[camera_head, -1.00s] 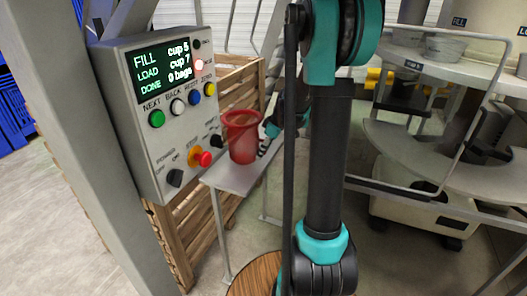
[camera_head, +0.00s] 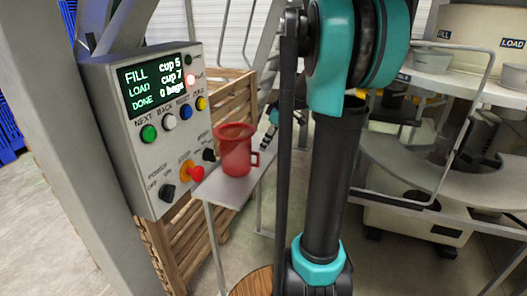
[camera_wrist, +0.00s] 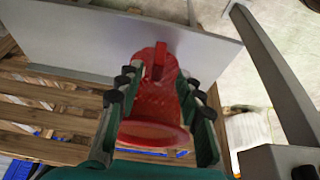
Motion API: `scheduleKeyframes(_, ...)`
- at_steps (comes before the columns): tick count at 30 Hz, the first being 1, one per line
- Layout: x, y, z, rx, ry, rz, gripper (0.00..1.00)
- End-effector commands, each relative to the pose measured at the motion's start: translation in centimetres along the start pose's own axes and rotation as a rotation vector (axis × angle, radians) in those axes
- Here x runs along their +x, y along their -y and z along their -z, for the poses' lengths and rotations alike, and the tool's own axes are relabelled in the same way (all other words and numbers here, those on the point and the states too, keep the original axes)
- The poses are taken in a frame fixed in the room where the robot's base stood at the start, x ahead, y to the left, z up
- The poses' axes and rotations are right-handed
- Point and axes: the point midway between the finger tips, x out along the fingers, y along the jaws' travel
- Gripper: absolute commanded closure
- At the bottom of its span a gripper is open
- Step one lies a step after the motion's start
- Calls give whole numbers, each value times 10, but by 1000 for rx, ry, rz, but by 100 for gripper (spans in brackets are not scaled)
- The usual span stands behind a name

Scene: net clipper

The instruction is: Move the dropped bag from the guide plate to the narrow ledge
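I cannot make out a bag in either view, nor tell which surface is the guide plate. A narrow grey ledge (camera_head: 221,191) sticks out beside the control box, and a red jug (camera_head: 236,152) stands upright on it, handle to the right. In the wrist view the grey ledge (camera_wrist: 100,38) lies beyond the red jug (camera_wrist: 151,100). My gripper (camera_head: 270,137) is just right of the jug, apart from its handle. In the wrist view my gripper (camera_wrist: 158,118) has its fingers spread, with the jug showing between them; nothing appears clamped.
The control box (camera_head: 165,120) with a screen and several buttons stands left of the ledge. A slatted wooden crate (camera_head: 218,225) is behind and below it. A machine with curved grey trays (camera_head: 440,165) and metal rails fills the right side.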

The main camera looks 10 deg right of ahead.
Motion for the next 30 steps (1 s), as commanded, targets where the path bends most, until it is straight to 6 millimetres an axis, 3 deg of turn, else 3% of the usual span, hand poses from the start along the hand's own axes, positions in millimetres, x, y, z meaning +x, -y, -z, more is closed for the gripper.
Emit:
scheduleKeyframes(5,7,26,-11,85,23,-25,63)
scheduleKeyframes(8,25,65,-31,224,52,-71,63)
scheduleKeyframes(12,54,128,-73,467,75,-169,63)
scheduleKeyframes(18,85,194,-131,745,50,-294,63)
scheduleKeyframes(24,97,218,-157,867,21,-347,63)
scheduleKeyframes(30,97,218,-159,878,18,-351,63)
